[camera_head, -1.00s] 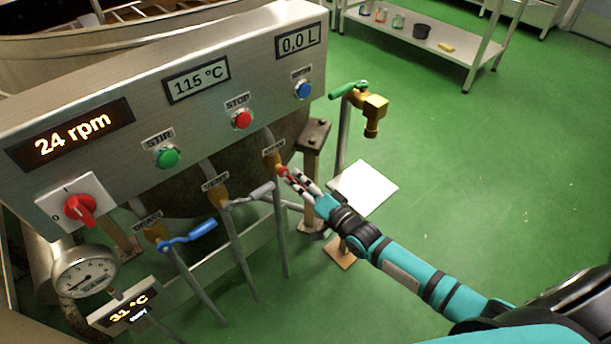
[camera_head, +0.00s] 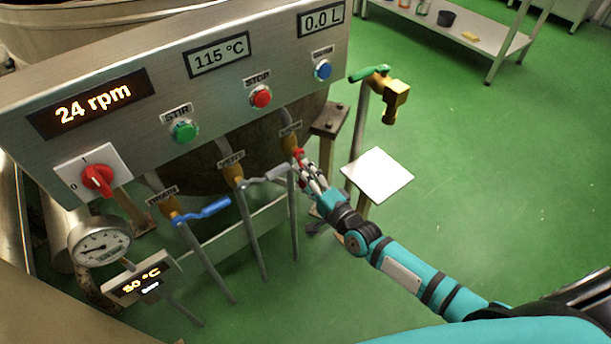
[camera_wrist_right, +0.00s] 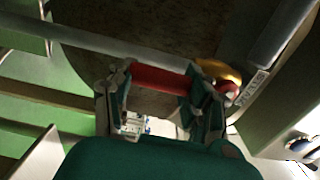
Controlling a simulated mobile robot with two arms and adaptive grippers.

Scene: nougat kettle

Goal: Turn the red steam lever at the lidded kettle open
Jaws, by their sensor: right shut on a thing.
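The red steam lever (camera_head: 299,153) sits on a brass valve (camera_head: 289,142) under the right part of the control panel. Its pipe runs down toward the floor in front of the dark kettle (camera_head: 210,165). My right gripper (camera_head: 305,171) is shut on the lever, and its fingers hide most of the handle. In the right wrist view the lever's red grip (camera_wrist_right: 162,79) lies across between the two fingers, with the brass valve (camera_wrist_right: 218,70) at its right end. My left gripper is not in view.
A grey lever (camera_head: 265,177) is close to the left of my right gripper, and a blue lever (camera_head: 205,211) is farther left. A green-handled brass tap (camera_head: 388,95) and a small white plate (camera_head: 377,174) stand to the right.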

